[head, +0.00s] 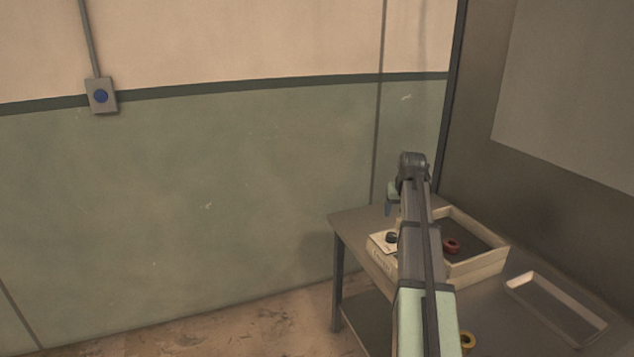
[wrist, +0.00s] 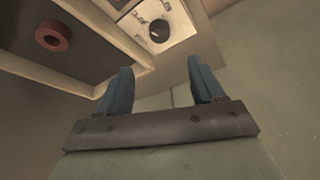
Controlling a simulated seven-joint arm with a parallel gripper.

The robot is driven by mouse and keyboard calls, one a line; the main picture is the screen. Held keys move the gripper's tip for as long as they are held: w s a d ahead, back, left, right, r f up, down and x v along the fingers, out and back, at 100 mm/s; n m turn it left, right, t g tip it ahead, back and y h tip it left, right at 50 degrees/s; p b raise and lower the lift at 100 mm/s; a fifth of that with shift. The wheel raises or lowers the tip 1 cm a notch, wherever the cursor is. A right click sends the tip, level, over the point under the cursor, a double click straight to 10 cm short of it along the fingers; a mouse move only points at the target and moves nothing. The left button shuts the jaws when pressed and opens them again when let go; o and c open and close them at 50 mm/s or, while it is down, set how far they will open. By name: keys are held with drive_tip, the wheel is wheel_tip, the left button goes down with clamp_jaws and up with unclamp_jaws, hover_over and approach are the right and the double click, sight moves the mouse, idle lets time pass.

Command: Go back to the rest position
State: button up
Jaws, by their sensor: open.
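My gripper (wrist: 160,92) shows in the wrist view with its two blue fingers apart and nothing between them. In the head view my arm reaches out over the table, and the gripper (head: 389,207) hangs at its far end, partly hidden by the wrist. It is above the left side of a cream box with a black knob (head: 391,238). The knob (wrist: 158,32) also shows in the wrist view, beyond the fingertips and apart from them.
A cream open box (head: 487,265) on the grey table (head: 350,222) holds a red ring (head: 451,246). A shallow metal tray (head: 515,282) lies to its right. The floor left of the table is clear.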

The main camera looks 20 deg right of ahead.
drive_tip(key=s+a+f+n+g+y, duration=0.1)
drive_tip(key=s+a+f, duration=0.2)
drive_tip(key=a+f, duration=0.75)
drive_tip(key=s+a+f+n+g, duration=0.1)
drive_tip(key=s+a+f, duration=0.2)
drive_tip(key=a+f, duration=0.7)
drive_tip(key=s+a+f+n+g+y, duration=0.1)
drive_tip(key=s+a+f, duration=0.2)
drive_tip(key=a+f, duration=0.65)
drive_tip(key=s+a+f+n+g, duration=0.1)
drive_tip(key=s+a+f+n, duration=0.1)
drive_tip(key=s+a+f, duration=0.7)
drive_tip(key=s+a+f+g, duration=0.1)
drive_tip(key=s+f+g, duration=0.1)
drive_tip(key=s+f, duration=0.4)
drive_tip(key=s+f+g, duration=0.2)
drive_tip(key=s+f, duration=0.4)
drive_tip(key=s, duration=0.8)
drive_tip(key=s+a+f+g, duration=0.1)
drive_tip(key=s+f+g, duration=0.2)
drive_tip(key=s+f, duration=0.3)
drive_tip(key=s, duration=0.4)
drive_tip(key=shift+s+a, duration=0.15)
drive_tip(key=shift+a, duration=0.15)
